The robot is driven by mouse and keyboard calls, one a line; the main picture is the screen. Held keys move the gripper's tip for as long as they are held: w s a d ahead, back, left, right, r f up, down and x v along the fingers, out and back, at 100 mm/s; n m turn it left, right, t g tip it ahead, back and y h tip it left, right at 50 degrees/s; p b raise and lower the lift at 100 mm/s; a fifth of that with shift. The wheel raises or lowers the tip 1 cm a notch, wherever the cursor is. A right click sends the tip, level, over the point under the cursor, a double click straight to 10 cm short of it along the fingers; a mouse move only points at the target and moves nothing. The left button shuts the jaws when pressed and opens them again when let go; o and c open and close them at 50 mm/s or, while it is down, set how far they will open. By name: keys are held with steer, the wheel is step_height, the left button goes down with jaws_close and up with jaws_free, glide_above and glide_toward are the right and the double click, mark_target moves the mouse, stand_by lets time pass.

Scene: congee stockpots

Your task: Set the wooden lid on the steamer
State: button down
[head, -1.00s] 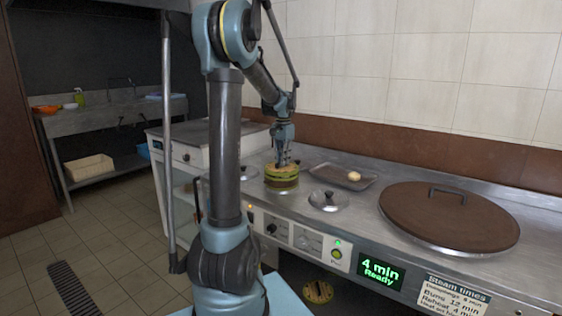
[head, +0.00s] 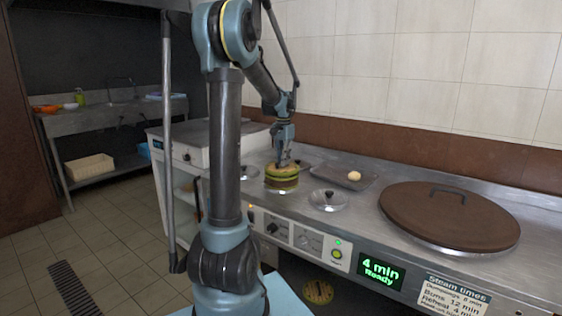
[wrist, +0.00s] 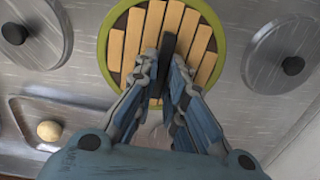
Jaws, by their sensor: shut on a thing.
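The steamer (head: 282,184) is a small round basket with green and tan bands on the steel counter. The wooden lid (head: 281,169) lies over its top; in the head view I cannot tell whether it is fully seated. In the wrist view, the lid (wrist: 118,48) shows pale slats inside a green rim. My gripper (head: 283,162) points down over the lid's middle. In the wrist view, its fingers (wrist: 168,62) are shut on the lid's dark handle, and they hide part of the lid. The steamer below is mostly hidden there.
A steel pot lid (head: 328,200) is close to the right of the steamer, and another (head: 246,173) is to its left. A shallow tray (head: 340,177) with a pale bun (head: 354,175) is behind. A large brown lid (head: 450,216) covers the counter's right side.

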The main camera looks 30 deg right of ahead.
steer(key=shift+f, duration=0.45)
steer(key=c, duration=1.9)
jaws_free()
steer(key=shift+c, duration=0.2)
steer(key=shift+r, duration=0.1)
step_height(320, 180, up, 11)
steer(key=shift+w, duration=0.1)
